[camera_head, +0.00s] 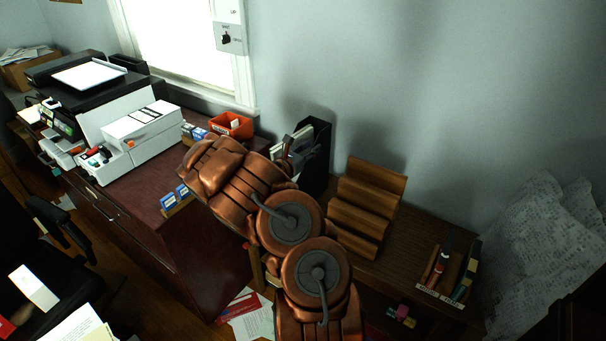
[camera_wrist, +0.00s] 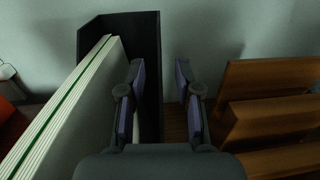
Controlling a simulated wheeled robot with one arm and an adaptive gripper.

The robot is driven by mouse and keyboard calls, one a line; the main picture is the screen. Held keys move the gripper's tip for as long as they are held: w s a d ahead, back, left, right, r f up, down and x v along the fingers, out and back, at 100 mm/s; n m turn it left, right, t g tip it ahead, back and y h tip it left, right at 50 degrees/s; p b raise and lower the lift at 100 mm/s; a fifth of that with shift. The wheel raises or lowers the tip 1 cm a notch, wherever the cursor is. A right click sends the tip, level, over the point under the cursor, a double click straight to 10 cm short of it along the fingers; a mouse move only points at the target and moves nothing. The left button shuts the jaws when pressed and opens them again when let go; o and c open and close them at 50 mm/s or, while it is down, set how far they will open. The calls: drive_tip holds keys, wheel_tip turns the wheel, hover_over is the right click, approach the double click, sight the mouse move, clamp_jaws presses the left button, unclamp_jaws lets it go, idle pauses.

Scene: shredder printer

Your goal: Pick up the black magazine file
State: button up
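The black magazine file (camera_head: 318,158) stands upright against the wall, between the red-orange bin and the wooden stepped rack. White and green papers (camera_wrist: 72,105) stick out of its left side in the wrist view, where the file (camera_wrist: 142,38) fills the upper middle. My gripper (camera_wrist: 158,98) is open, with its two dark fingers apart. In the wrist view, the file's right wall shows between the fingers, with the left finger over the file and the right finger beyond its right edge. I cannot tell whether either finger touches it. In the head view my arm hides the file's lower left part.
The wooden stepped rack (camera_head: 366,210) stands close on the right; it also shows in the wrist view (camera_wrist: 262,95). A red-orange bin (camera_head: 231,125) is to the left. Small blue-and-white boxes (camera_head: 176,197) lie near the desk's edge.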

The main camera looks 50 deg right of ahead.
drive_tip(key=shift+d+p, duration=0.35)
drive_tip(key=shift+d, duration=0.9)
clamp_jaws()
